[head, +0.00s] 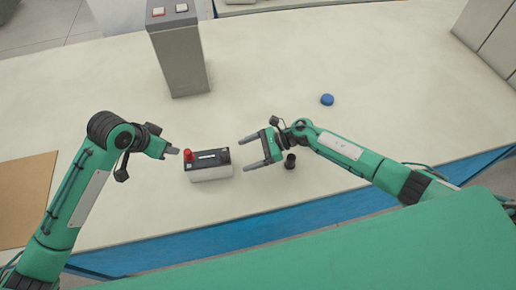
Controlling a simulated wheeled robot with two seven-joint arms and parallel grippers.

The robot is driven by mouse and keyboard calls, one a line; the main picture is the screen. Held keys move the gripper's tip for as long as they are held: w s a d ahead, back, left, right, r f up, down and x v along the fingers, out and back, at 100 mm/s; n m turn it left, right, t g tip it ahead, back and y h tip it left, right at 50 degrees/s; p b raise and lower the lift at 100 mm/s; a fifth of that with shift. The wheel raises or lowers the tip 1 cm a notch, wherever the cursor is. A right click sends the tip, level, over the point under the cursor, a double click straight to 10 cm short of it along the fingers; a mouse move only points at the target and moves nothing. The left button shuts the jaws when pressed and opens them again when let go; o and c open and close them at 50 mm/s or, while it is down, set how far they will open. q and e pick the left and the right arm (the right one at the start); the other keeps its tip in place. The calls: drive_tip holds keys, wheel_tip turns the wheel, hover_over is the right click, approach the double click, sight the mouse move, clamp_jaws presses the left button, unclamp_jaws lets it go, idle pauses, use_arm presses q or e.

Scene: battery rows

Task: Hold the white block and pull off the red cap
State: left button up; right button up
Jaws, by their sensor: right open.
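The white block (211,174) looks like a battery with a white body and a black top, and it stands upright on the table. The red cap (189,155) sits on the left end of its top. My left gripper (174,151) is just left of the red cap, apparently not touching it. Its fingers overlap in this view, so I cannot see whether they are apart. My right gripper (243,155) is open and empty to the right of the block, its two fingers pointing left toward it.
A small black cylinder (290,161) stands close beside my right gripper. A blue cap (327,99) lies farther back on the right. A tall grey box (180,62) with red and white buttons stands behind the block. A brown board (24,198) lies at the left.

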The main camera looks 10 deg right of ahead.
sight(223, 163)
drive_tip(key=x, duration=0.9)
drive_tip(key=shift+a+f, duration=0.1)
drive_tip(key=shift+a, duration=0.25)
clamp_jaws()
idle(0.7)
